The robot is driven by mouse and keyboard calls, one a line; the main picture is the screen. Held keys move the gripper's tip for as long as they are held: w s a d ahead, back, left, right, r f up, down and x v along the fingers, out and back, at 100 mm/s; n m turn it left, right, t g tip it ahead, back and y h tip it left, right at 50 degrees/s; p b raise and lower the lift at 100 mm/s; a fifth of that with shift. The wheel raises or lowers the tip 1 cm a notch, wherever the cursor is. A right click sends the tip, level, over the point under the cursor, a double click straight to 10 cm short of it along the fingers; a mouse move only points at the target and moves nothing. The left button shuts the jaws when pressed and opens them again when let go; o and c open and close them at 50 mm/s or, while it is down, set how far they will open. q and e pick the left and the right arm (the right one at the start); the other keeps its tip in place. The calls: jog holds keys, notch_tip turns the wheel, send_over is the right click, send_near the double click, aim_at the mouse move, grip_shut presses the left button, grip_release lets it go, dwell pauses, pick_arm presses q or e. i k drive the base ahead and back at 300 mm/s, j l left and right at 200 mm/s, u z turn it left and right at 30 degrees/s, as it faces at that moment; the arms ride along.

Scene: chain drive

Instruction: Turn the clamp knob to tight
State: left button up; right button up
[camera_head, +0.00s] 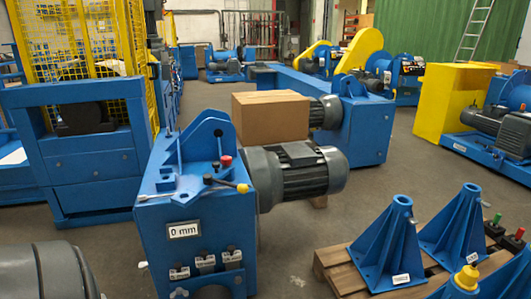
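A blue machine housing (190,255) stands in the middle, with a label reading 0 mm (184,230) on its front. On its top are a red knob (227,161), a lever with a yellow end (242,188) and small black ball ends (207,179). Low on its front sit several small dark parts with white labels (205,262), too small to read. I cannot tell which part is the clamp knob or how tight it is. A grey motor (300,175) is fixed at the housing's right. Neither of my grippers is in view.
A cardboard box (270,117) stands behind the motor. At lower right, blue flared stands (385,250) and a yellow-knobbed part (467,278) rest on a wooden pallet (338,275). A grey rounded body (40,272) fills the lower left. Floor (285,240) shows between housing and pallet.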

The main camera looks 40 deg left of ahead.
aim_at(227, 160)
jog(key=k+j+z, duration=0.1)
jog(key=j+z, duration=0.2)
jog(key=k+j+z, duration=0.35)
jog(key=j+z, duration=0.2)
jog(key=k+j+z, duration=0.35)
jog(key=k+j, duration=0.5)
